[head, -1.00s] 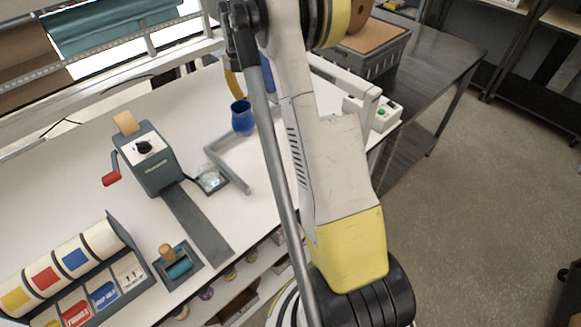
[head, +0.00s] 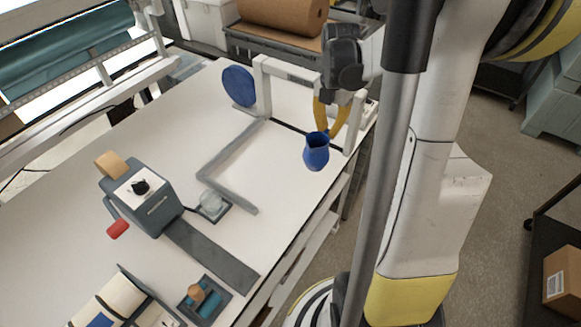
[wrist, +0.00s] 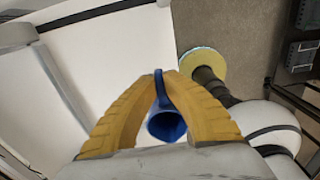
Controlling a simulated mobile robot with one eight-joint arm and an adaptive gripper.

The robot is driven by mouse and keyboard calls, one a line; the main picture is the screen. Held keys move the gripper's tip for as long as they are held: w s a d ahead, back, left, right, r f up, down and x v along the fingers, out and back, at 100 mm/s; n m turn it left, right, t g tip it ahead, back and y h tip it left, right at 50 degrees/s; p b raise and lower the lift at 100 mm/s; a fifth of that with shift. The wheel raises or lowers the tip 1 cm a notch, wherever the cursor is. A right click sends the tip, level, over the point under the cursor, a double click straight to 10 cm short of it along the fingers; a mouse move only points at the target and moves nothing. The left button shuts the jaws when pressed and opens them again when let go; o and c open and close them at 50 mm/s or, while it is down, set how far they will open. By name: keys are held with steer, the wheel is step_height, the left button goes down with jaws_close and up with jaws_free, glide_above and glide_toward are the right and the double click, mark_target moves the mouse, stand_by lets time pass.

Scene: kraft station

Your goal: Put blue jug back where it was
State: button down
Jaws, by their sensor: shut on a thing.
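The blue jug (head: 316,152) is upright near the right edge of the white table in the head view, and it looks held a little above the surface. My gripper (head: 330,112) has yellow fingers, shut on the jug. In the wrist view the yellow fingertips (wrist: 163,76) meet around the jug's handle, and the open mouth of the jug (wrist: 167,125) shows between the fingers. The jug looks empty inside. The head view does not clearly show how far the jug's base is from the table.
A grey L-shaped bar (head: 222,172) lies on the table left of the jug. A white frame (head: 290,72) with a blue disc (head: 238,86) stands behind. A grey crank machine (head: 142,194) and a small dish (head: 211,204) are further left. White tabletop (head: 278,172) between bar and edge is clear.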

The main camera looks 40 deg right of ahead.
steer(key=shift+w+a+f+b, duration=0.4)
steer(key=shift+w+a+f, duration=0.8)
steer(key=shift+f, duration=0.45)
steer(key=shift+w+a+f+b, duration=0.4)
steer(key=shift+w+a+f, duration=0.55)
steer(key=shift+a+f, duration=0.6)
steer(key=shift+w+a+f+b, duration=0.4)
steer(key=shift+w+a+f, duration=0.7)
steer(key=shift+f, duration=0.7)
steer(key=shift+s, duration=0.1)
steer(key=shift+f, duration=0.2)
steer(key=c, duration=1.7)
jaws_free()
steer(key=shift+o, duration=0.4)
steer(key=shift+r, duration=0.1)
